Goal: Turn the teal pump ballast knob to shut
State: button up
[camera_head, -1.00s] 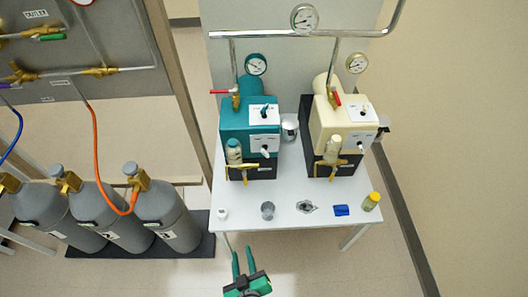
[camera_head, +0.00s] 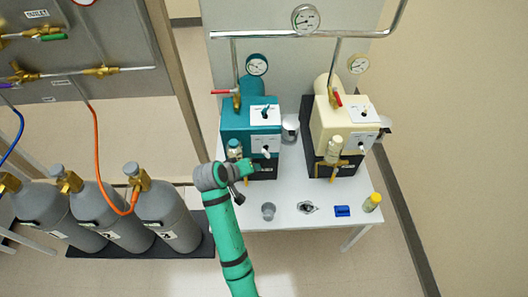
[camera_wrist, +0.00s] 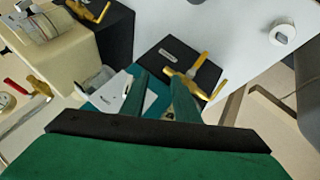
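The teal pump (camera_head: 236,120) stands on the left of the white table, with a dark knob (camera_head: 265,111) on its white top plate and a small pale knob (camera_head: 266,151) on its white front plate. I cannot read which one is the ballast knob. My gripper (camera_head: 262,166) is low at the pump's front, just below the front plate. In the wrist view my gripper (camera_wrist: 160,78) has its two green fingers apart with nothing clearly between them. The white plate (camera_wrist: 137,98) shows beside the left finger. Contact with a knob cannot be made out.
A cream pump (camera_head: 340,115) stands to the right. A brass drain tap (camera_wrist: 188,77) sits close beside the right finger. A grey cup (camera_head: 268,210), a blue item (camera_head: 342,211) and a yellow-capped jar (camera_head: 372,202) stand along the table's front. Gas cylinders (camera_head: 165,217) stand left.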

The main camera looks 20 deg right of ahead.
aim_at(263, 152)
notch_tip(263, 152, up, 10)
jog(key=w+d+m+g, duration=0.1)
jog(key=w+m+g, duration=0.1)
jog(key=w, duration=0.1)
jog(key=shift+h, duration=0.3)
jog(key=x, duration=1)
jog(key=shift+s+d+f, duration=0.2)
jog(key=shift+s+f, duration=0.05)
jog(key=shift+f, duration=0.2)
grip_shut()
